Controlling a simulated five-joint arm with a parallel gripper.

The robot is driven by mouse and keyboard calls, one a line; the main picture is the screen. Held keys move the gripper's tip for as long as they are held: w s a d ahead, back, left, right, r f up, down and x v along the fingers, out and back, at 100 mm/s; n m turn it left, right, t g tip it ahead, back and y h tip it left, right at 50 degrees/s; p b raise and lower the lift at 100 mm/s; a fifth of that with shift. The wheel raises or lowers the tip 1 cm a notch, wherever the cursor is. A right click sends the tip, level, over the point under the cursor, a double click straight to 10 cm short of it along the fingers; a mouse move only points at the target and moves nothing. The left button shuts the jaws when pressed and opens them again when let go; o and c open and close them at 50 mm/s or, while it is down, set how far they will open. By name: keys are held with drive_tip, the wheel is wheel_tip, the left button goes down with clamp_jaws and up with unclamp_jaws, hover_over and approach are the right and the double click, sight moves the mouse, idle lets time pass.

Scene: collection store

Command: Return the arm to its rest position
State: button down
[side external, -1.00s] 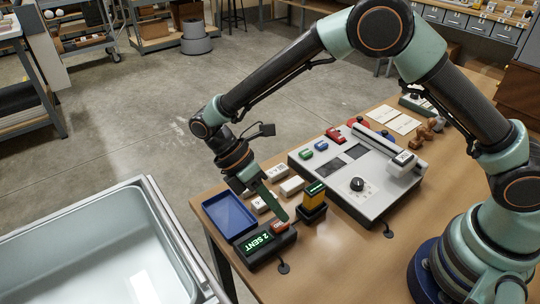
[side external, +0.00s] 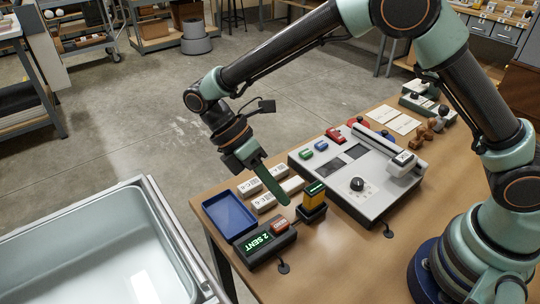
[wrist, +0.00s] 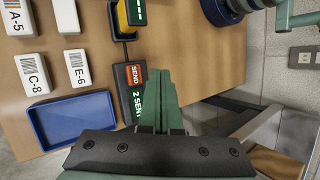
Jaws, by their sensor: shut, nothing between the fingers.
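My gripper (side external: 284,200) is shut and empty, pointing down above the wooden table at its left part. In the side external view its green fingers hang over the white labelled blocks and left of the yellow handheld device. In the wrist view the closed fingers (wrist: 153,78) lie together, partly in front of the black display box (wrist: 130,90), which has a red SEND button (wrist: 136,76) and reads "2 SENT". My arm is stretched out from its base at the right, bent at the elbow, with the wrist raised above the table.
A blue tray (side external: 206,203) lies at the table's left edge. White blocks (wrist: 30,72) lie near it. The yellow device (side external: 312,195) stands in a black holder. A grey console (side external: 340,205) with a knob fills the middle. A pale basin (side external: 95,235) stands left of the table.

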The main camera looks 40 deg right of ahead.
idle(0.3)
drive_tip(key=s+d+r+m+t+y, duration=0.1)
drive_tip(key=d+r+m+t+y, duration=0.1)
drive_tip(key=d+r+m+t, duration=0.4)
drive_tip(key=s+d+r+m+t+y, duration=0.1)
drive_tip(key=d+r+m+t, duration=0.5)
drive_tip(key=d, duration=0.7)
wheel_tip(320, 180, up, 2)
drive_tip(key=m, duration=0.4)
drive_tip(key=shift+s+m+y, duration=0.25)
drive_tip(key=shift+m+y, duration=0.05)
drive_tip(key=shift+y, duration=0.1)
